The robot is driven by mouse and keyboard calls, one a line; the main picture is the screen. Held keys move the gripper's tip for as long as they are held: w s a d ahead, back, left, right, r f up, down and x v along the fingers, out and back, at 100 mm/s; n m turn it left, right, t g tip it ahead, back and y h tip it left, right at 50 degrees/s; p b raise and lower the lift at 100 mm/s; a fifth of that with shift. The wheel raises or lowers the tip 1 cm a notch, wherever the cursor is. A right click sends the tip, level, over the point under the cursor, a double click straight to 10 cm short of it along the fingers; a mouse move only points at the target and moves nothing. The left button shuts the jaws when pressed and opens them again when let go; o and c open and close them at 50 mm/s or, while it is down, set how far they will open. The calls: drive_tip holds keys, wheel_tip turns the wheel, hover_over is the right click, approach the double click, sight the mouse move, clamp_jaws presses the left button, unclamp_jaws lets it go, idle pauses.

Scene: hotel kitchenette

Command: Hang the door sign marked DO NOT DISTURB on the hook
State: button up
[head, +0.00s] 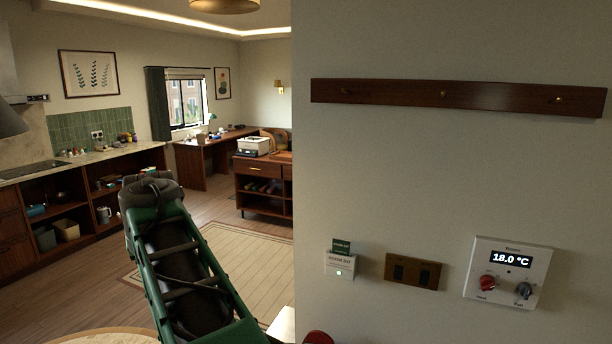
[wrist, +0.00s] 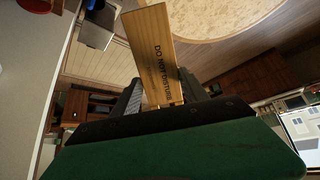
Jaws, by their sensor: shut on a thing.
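The door sign (wrist: 152,45), a tan wood-coloured plate with dark lettering reading DO NOT DISTURB, shows in the wrist view. My gripper (wrist: 160,92) is shut on its lower end; the rest sticks out past the fingers. Any hole or cut-out in the sign cannot be made out. In the head view a dark wooden rail (head: 400,94) on the pale wall bears small hooks: a left one (head: 345,91), a middle one (head: 443,94) and a right one (head: 557,99). Nothing hangs on them. Sign and gripper are out of the head view.
Below the rail the wall carries a key-card holder (head: 340,263), a brown switch plate (head: 412,271) and a thermostat (head: 508,273). A red rounded thing (head: 318,338) shows at the bottom edge. The wall between rail and switches is bare. A counter (head: 80,162) stands far left.

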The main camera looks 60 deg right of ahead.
drive_tip(key=s+d+r+m+t+h+b, duration=0.1)
drive_tip(key=s+d+r+m+h+b, duration=0.15)
drive_tip(key=s+d+r+h, duration=0.4)
drive_tip(key=s+d+r+m+t+h+b, duration=0.1)
drive_tip(key=s+d+r+m+h, duration=0.15)
drive_tip(key=d+r, duration=0.65)
drive_tip(key=s+d+r+m+g+h+b, duration=0.1)
drive_tip(key=s+d+r+m+g+h, duration=0.2)
drive_tip(key=s+r, duration=0.5)
drive_tip(key=s+d+r+m+g+h+b, duration=0.15)
drive_tip(key=s+d+r, duration=0.3)
drive_tip(key=s, duration=0.55)
drive_tip(key=shift+m+g+h, duration=0.45)
drive_tip(key=shift+w+d+f+p, duration=0.15)
drive_tip(key=shift+w+d+p, duration=0.3)
drive_tip(key=shift+d, duration=1.2)
drive_tip(key=shift+w+d+f+p, duration=0.1)
drive_tip(key=shift+w+d+p, duration=0.3)
drive_tip(key=shift+d, duration=1.25)
drive_tip(key=shift+w+d+f+p, duration=0.2)
drive_tip(key=shift+d+p, duration=0.45)
drive_tip(key=shift+d, duration=1)
